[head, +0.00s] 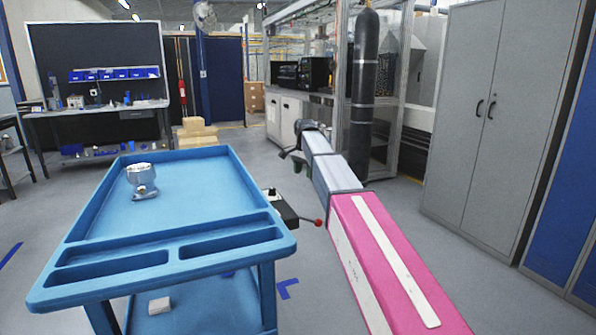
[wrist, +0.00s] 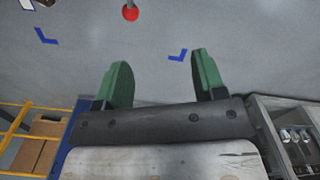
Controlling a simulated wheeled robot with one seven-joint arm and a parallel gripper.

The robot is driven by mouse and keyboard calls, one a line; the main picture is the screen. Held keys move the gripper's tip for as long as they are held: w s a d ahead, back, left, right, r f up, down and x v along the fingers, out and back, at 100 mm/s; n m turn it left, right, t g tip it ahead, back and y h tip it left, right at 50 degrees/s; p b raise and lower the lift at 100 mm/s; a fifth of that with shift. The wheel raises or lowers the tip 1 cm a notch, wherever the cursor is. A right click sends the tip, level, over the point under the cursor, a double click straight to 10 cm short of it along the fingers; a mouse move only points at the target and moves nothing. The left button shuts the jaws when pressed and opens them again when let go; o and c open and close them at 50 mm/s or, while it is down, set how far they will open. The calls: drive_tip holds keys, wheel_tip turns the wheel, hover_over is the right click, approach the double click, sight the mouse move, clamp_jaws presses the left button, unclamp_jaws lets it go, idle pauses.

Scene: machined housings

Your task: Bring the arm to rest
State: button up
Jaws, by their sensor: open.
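My arm, with a pink link and a grey link, reaches forward to the right of the blue cart in the head view. My gripper (head: 294,160) is at its far end, partly hidden, off the cart's right side. In the wrist view my gripper (wrist: 158,82) shows two green fingers spread wide apart.
The blue cart (head: 215,172) has a black box (head: 282,208) with a red-knobbed lever (head: 318,222) on its right side. A grey cabinet (head: 490,120) stands at the right. A dark cylinder (head: 364,95) stands behind my arm.

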drive_tip(key=s+d+f+n, duration=0.3)
drive_tip(key=s+d+f, duration=0.2)
drive_tip(key=s+f, duration=0.6)
drive_tip(key=s+d+f+n, duration=0.3)
drive_tip(key=s+d+f, duration=0.3)
drive_tip(key=s+f, duration=0.4)
drive_tip(key=s+d+f+n, duration=0.3)
drive_tip(key=s+d+f, duration=0.2)
drive_tip(key=s+f, duration=0.6)
drive_tip(key=shift+s+d+f, duration=0.35)
